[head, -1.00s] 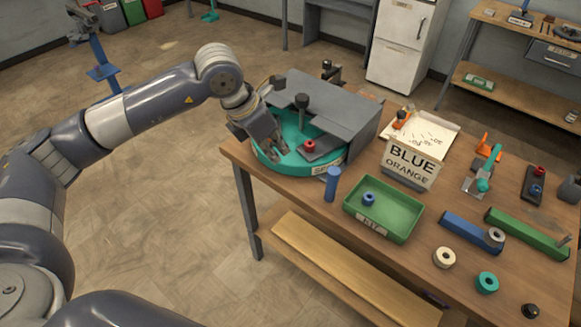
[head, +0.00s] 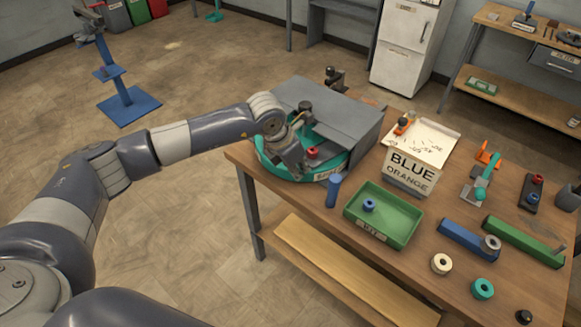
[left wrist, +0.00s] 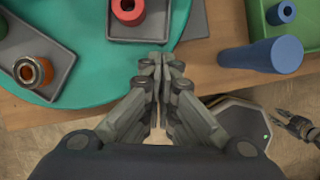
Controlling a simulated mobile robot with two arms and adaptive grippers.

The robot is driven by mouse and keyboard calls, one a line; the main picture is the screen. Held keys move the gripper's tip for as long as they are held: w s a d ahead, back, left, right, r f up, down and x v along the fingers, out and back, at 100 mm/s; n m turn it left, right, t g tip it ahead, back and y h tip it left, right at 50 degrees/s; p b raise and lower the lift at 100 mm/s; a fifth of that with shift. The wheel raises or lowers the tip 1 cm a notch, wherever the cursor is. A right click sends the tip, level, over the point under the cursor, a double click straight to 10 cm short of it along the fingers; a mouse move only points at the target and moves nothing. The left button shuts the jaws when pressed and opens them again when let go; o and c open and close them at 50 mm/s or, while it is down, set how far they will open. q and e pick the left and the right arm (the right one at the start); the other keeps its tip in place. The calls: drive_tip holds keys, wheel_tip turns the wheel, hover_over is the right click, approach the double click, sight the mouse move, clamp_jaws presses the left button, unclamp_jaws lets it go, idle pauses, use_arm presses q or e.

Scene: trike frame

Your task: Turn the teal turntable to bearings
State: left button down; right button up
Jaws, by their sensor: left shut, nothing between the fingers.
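The teal turntable (head: 358,158) sits at the bench's left end, partly under a grey cover. In the left wrist view the teal disc (left wrist: 90,80) carries a grey tray with a red ring (left wrist: 128,10) and another tray with a copper-coloured ring (left wrist: 32,70). A white label hangs on the rim, its word unreadable. My left gripper (head: 298,172) is shut and empty at the near rim, beside the red ring's tray; I cannot tell if it touches. What looks like my right gripper (left wrist: 294,122) shows small at the lower right of the wrist view.
A blue cylinder (head: 333,190) stands right of the turntable, close to my left gripper. Beyond it are a green tray (head: 395,238) and a sign (head: 408,172) reading BLUE, ORANGE. The grey cover (head: 350,125) overhangs the turntable's back. Loose rings lie at the front right.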

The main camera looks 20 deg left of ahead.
use_arm(q)
drive_tip(key=shift+w+d, duration=0.1)
drive_tip(key=shift+w, duration=0.05)
use_arm(e)
drive_tip(key=shift+d, duration=0.25)
use_arm(q)
drive_tip(key=shift+d, duration=0.15)
drive_tip(key=shift+w+d, duration=0.1)
drive_tip(key=shift+d, duration=0.15)
use_arm(e)
drive_tip(key=shift+f, duration=0.15)
